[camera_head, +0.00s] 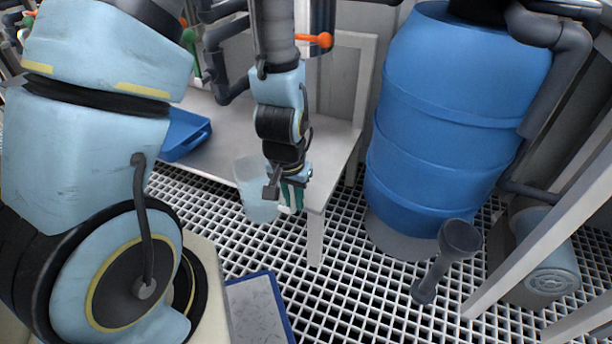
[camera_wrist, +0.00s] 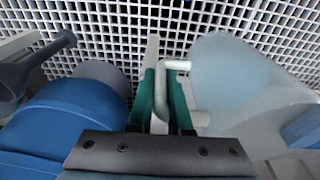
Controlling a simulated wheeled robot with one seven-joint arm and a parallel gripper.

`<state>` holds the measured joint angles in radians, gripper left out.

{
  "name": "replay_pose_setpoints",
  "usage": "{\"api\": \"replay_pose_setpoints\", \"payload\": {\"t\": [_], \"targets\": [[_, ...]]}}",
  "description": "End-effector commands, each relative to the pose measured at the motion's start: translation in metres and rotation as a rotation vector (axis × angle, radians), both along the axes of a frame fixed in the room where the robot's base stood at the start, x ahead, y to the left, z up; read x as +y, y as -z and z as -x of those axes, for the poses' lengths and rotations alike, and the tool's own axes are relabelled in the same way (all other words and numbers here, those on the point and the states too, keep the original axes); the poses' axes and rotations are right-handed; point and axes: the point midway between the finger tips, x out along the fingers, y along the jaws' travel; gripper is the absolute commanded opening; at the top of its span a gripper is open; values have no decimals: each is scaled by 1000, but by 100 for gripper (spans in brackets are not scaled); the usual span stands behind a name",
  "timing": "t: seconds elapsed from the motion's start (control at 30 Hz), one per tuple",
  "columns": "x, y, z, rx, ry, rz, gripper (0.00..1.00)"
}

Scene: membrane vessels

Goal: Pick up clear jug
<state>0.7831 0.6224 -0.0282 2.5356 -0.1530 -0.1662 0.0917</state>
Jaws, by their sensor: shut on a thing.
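The clear jug (camera_head: 254,188) is a pale, see-through vessel near the front right corner of the white bench, to the left of my gripper (camera_head: 291,196). In the wrist view the clear jug (camera_wrist: 240,85) fills the right side, and its whitish handle (camera_wrist: 177,66) passes between the green fingers of my gripper (camera_wrist: 162,100). The fingers are shut on the handle. In the head view my wrist hides part of the jug. I cannot tell whether its base touches the bench.
A large blue barrel (camera_head: 440,110) stands right of the white bench (camera_head: 225,112). A blue tray (camera_head: 186,135) lies on the bench at left. A grey funnel-like part (camera_head: 446,255) is in front of the barrel. A blue-edged board (camera_head: 258,305) is below, over the white floor grating (camera_head: 345,290).

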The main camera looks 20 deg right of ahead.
Motion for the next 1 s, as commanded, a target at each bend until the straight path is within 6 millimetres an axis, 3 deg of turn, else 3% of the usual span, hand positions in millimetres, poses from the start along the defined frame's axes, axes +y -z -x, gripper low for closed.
{"api": "replay_pose_setpoints", "payload": {"t": [0.03,0.37,1.0], "targets": [[1,-7,0,2,-1,-3,0],[15,-8,15,2,0,-3,0],[32,0,34,-2,0,2,0]]}}
